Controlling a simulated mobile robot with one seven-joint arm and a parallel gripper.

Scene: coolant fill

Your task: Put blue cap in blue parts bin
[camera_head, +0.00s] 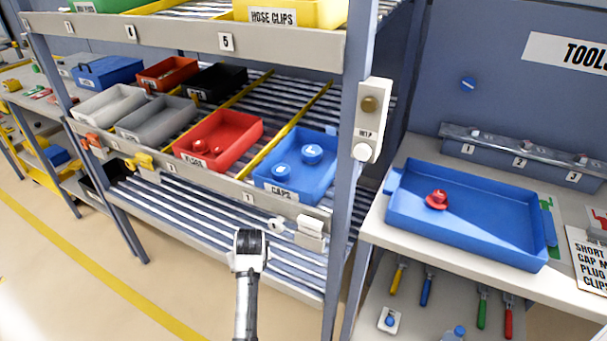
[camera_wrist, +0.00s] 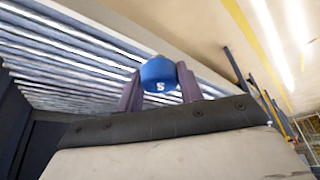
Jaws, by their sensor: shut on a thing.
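A blue cap (camera_wrist: 159,70) marked "S" is between the two fingers of my gripper (camera_wrist: 158,78) in the wrist view; the gripper is shut on it. In the head view, my gripper (camera_head: 250,241) is in front of the rack, below and a little left of the blue parts bin. The fingers and the held cap cannot be made out there. The blue parts bin (camera_head: 277,188), labelled CAPS, sits tilted on the middle rack shelf at its right end. Two blue caps (camera_head: 312,152) lie inside it.
A red bin (camera_head: 222,163) stands left of the blue bin, with a yellow divider between. A rack post (camera_head: 350,150) with a HELP box (camera_head: 372,122) rises at its right. A blue tray (camera_head: 450,246) holding a red part (camera_head: 437,200) is on the right bench.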

